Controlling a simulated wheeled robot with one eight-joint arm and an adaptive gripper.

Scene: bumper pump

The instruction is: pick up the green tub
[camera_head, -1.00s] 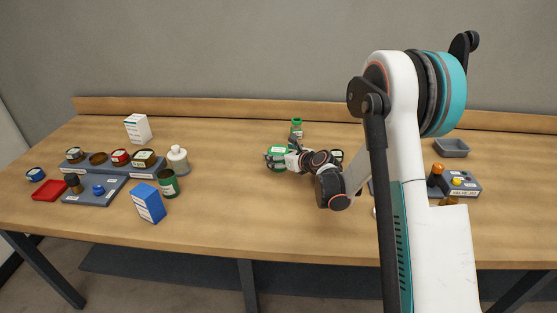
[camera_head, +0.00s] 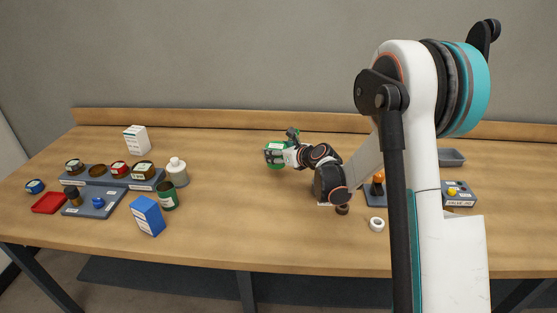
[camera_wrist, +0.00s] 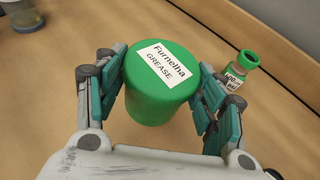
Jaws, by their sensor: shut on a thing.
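A dark green can (camera_head: 168,195), a white bottle (camera_head: 177,172) and a blue box (camera_head: 147,215) stand left. A white ring (camera_head: 377,224) lies near the front.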

